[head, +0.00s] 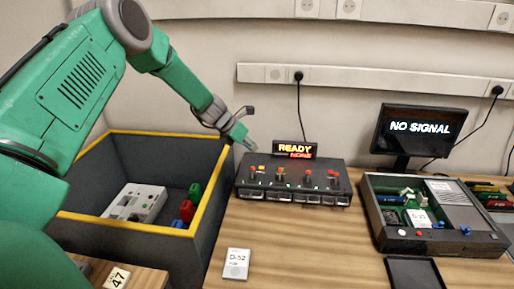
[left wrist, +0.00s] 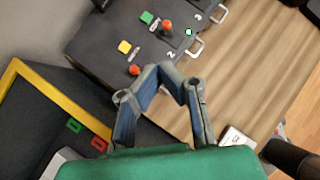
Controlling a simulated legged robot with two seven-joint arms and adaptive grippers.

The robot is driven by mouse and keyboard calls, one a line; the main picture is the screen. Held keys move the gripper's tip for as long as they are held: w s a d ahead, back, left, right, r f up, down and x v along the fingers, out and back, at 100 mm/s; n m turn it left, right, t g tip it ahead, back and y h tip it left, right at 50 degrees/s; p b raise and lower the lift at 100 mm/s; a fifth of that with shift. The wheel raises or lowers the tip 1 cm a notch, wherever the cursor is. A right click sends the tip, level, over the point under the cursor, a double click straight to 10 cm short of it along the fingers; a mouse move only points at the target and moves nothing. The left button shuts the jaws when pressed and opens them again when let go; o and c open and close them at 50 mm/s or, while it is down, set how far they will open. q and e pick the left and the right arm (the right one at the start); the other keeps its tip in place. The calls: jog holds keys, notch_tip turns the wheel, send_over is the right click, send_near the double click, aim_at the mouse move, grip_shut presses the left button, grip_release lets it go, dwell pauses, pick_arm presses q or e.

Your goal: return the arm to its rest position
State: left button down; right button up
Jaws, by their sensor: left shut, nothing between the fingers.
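My left arm (head: 185,80) is green and reaches in from the upper left in the head view. Its gripper (head: 243,138) is above the back left corner of the black switch box, near the bin's right rim. In the left wrist view the left gripper (left wrist: 172,72) has its fingertips together with nothing between them. My right gripper is not in view.
A dark bin (head: 205,200) with a yellow rim stands left, holding a grey device (head: 137,204) and coloured blocks. A "NO SIGNAL" monitor (head: 420,130) and an open electronics case (head: 435,215) stand right. A label card (head: 236,263) lies in front. The middle of the wooden table (head: 310,250) is clear.

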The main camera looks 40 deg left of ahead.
pick_arm(q)
jog(key=shift+a, duration=0.15)
jog(key=s+d+f+m+g+y, duration=0.1)
jog(key=s+d+f+m, duration=0.2)
jog(key=s+f+m, duration=0.1)
jog(key=s+d+f+m+g+y, duration=0.1)
jog(key=s+d+f+m+g, duration=0.1)
jog(key=s+d+f+m, duration=0.2)
jog(key=s+d+f+m+g+y, duration=0.1)
jog(key=s+d+f+m, duration=0.3)
jog(key=s+f, duration=0.5)
jog(key=shift+s+d+m+g, duration=0.1)
jog(key=shift+s+m+g, duration=0.3)
jog(key=shift+s+m, duration=0.8)
jog(key=s+d+f+m+g, duration=0.1)
jog(key=s+d+m, duration=0.4)
jog(key=s+m, duration=0.65)
jog(key=s+d+m+g, duration=0.1)
jog(key=s+d+m, duration=0.3)
jog(key=s+m, duration=0.75)
notch_tip(320, 180, down, 14)
jog(key=d+n+b, duration=0.1)
jog(key=n+b, duration=0.2)
jog(key=b, duration=1)
jog(key=shift+s+r+t+b, duration=0.15)
jog(key=shift+s+t+b, duration=0.15)
jog(key=shift+s+b, duration=0.1)
jog(key=shift+w, duration=0.15)
